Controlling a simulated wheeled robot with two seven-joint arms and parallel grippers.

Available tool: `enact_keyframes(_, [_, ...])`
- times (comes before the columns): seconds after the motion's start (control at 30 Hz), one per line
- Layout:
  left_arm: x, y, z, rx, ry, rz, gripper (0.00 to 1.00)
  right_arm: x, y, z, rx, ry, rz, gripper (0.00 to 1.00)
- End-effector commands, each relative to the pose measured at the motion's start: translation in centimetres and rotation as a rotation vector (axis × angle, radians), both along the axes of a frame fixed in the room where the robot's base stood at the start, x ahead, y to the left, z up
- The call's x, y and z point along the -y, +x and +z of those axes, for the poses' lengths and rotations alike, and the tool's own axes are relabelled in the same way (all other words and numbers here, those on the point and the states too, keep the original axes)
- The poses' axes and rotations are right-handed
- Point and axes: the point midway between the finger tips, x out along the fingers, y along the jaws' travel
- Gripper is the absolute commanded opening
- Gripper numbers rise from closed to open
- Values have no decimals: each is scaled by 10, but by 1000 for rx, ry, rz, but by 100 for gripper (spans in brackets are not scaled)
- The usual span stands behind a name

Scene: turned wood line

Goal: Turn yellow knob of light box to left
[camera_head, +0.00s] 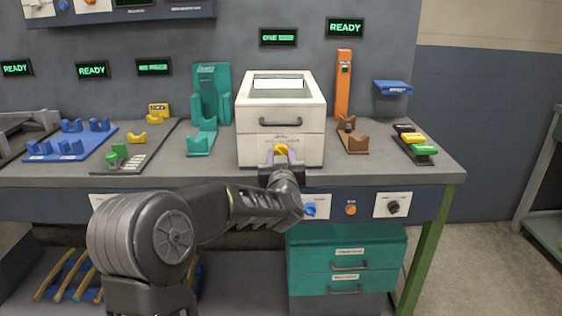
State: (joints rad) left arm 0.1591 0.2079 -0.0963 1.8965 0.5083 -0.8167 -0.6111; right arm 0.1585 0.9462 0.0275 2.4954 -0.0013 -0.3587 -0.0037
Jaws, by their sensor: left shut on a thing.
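The light box (250,150) is a cream box with a lit window on top and a dark handle on its front. It stands at the middle of the bench. Its yellow knob (281,150) shows low on the front face, just above my left gripper. My left gripper (280,160) is at the knob and shut on it; the fingers partly hide the knob, and its exact turn is too small to read. My left arm comes in from the lower left and crosses in front of the bench edge. My right gripper is not in view.
A teal stand (211,95) is left of the box; an orange post (343,85) and brown cradle (353,140) are right. A blue knob (310,209), orange button (351,210) and black knob (393,207) sit on the bench front. Teal drawers (300,262) are below.

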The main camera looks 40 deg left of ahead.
Motion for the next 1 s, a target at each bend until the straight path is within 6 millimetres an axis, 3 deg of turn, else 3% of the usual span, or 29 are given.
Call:
enact_keyframes(0.83, [1,0,-1,61,-85,-1,0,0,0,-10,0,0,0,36])
enact_keyframes(0.87, [1,0,-1,61,-85,-1,38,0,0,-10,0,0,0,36])
enact_keyframes(1.0, [1,0,-1,61,-84,-1,49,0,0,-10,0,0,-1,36])
